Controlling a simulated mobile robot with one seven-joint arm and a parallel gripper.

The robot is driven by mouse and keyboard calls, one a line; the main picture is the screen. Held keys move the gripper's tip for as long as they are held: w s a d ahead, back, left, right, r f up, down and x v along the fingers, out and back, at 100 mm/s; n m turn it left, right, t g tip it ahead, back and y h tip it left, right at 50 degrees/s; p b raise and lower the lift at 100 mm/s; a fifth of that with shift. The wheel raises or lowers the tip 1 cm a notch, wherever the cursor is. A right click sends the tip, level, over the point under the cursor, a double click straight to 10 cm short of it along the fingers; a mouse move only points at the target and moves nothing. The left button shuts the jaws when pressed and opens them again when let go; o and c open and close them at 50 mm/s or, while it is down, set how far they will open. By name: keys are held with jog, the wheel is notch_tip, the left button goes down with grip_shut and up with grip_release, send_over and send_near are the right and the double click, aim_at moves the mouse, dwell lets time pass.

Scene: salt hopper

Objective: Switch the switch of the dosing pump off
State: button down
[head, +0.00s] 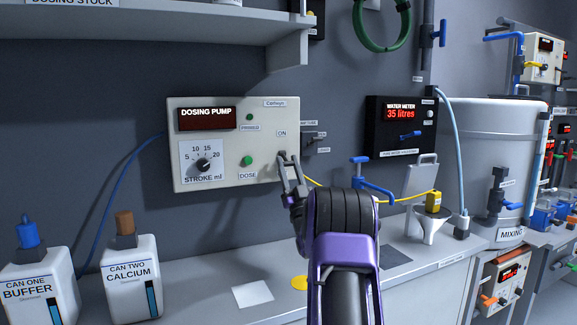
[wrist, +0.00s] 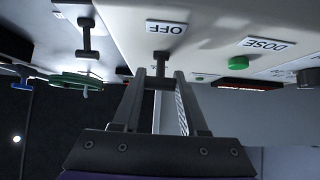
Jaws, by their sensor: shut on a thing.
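The dosing pump (head: 232,178) is a cream box on the grey wall, with a dark reddish display showing no readable digits in the head view. Its switch (wrist: 160,57) is a small dark lever at the box's lower right, below the ON label (head: 282,133). In the upside-down wrist view the OFF label (wrist: 166,28) lies close by the lever. My gripper (head: 287,160) is at the switch, its fingers shut on the lever; it also shows in the wrist view (wrist: 160,76). My fingers hide the switch in the head view, and I cannot tell its exact tilt.
A green DOSE button (head: 246,160) and a stroke knob (head: 204,166) sit left of the switch. A dark lever fixture (head: 313,138) and the black water meter (head: 400,125) are to the right. Two white cans stand left on the counter (head: 215,270). A shelf overhangs above.

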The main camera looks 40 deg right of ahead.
jog(key=shift+c, duration=2.2)
grip_release()
jog(key=v, duration=1.2)
jog(key=shift+y, duration=0.3)
